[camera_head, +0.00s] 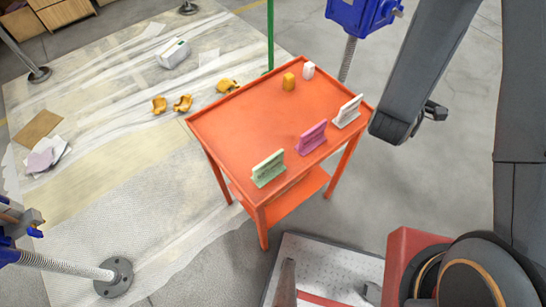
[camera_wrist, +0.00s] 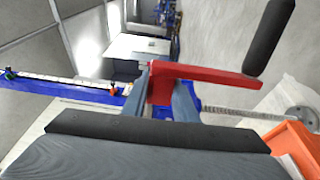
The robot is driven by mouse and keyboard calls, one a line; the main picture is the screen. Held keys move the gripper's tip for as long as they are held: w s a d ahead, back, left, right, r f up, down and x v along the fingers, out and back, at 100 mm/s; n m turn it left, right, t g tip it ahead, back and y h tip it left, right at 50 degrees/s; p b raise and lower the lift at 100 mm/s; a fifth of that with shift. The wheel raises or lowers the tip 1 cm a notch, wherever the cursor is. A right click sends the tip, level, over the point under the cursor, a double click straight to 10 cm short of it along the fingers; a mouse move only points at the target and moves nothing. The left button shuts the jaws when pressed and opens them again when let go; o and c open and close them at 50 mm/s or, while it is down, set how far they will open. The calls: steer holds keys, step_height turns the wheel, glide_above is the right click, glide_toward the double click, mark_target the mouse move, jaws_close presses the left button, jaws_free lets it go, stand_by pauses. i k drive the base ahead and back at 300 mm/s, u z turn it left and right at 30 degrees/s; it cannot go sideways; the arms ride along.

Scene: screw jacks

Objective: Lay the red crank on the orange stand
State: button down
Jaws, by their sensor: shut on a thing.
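The red crank (camera_wrist: 205,74) has a flat red arm and a black grip (camera_wrist: 269,40) at its right end. My gripper (camera_wrist: 165,90) is shut on the crank's left end in the wrist view, with the red part between its two grey fingers. The crank is held in the air. The orange stand (camera_head: 235,130) is a table with a raised rim and a lower shelf, in the middle of the head view. Its orange edge also shows at the lower right of the wrist view (camera_wrist: 296,145). In the head view I cannot make out the crank or my fingertips.
Green (camera_head: 268,168), purple (camera_head: 311,138) and white (camera_head: 348,111) holders line the stand's front-right side. The stand's left and middle top is clear. A blue jack (camera_head: 362,14) rises behind.

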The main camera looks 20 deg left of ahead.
mark_target(282, 133)
steer(key=k, duration=0.25)
steer(key=z, duration=1.55)
steer(key=i, duration=0.9)
steer(key=u, duration=3.3)
steer(key=i, duration=0.5)
steer(key=u, duration=0.35)
